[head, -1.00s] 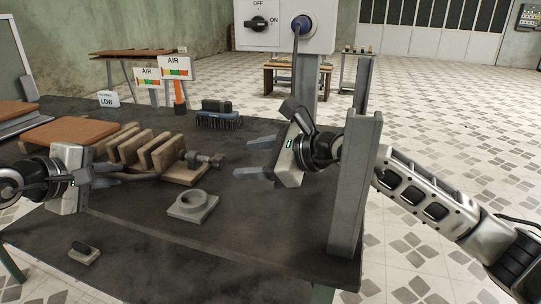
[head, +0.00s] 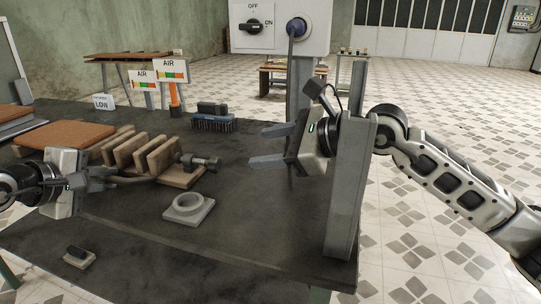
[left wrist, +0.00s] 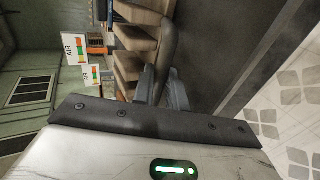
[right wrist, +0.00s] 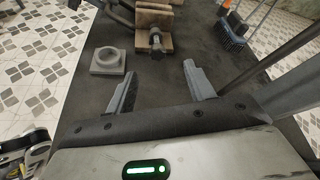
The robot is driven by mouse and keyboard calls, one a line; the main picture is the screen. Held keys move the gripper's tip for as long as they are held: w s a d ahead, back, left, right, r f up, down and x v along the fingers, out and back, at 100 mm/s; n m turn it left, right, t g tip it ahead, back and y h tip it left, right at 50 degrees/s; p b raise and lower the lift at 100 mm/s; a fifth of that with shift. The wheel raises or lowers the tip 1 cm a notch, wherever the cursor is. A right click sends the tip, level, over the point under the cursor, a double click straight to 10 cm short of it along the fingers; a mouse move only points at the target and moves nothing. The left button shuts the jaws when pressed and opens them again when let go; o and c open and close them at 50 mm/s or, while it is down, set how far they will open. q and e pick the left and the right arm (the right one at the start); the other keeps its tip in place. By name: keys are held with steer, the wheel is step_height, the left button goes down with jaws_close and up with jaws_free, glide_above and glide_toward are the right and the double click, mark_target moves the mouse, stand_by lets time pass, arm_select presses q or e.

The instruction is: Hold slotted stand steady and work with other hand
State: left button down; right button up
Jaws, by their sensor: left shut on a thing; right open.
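The wooden slotted stand (head: 131,147), with several upright slabs, sits on the dark table's left part. A dark curved handle (head: 132,180) runs along its near side, and it also shows in the left wrist view (left wrist: 168,45). My left gripper (head: 106,179) is shut on this handle, its fingers (left wrist: 162,88) on either side of it. A dark bolt-like piece (head: 205,162) lies at the stand's right end, also in the right wrist view (right wrist: 156,42). My right gripper (head: 260,146) is open and empty, right of the stand; nothing is between its fingers (right wrist: 160,82).
A grey ring block (head: 188,208) lies in front of the stand. A brush (head: 212,124) lies behind it. A grey upright post (head: 348,190) stands by my right arm. A small dark-topped block (head: 79,257) lies at front left. The table's front middle is clear.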

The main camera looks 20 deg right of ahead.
arm_select(q)
steer(key=shift+f, duration=0.1)
arm_select(e)
step_height(320, 180, up, 5)
steer(key=shift+f, duration=0.15)
arm_select(q)
steer(key=c, duration=1.5)
jaws_free()
steer(key=shift+s, duration=0.1)
steer(key=shift+v, duration=3.95)
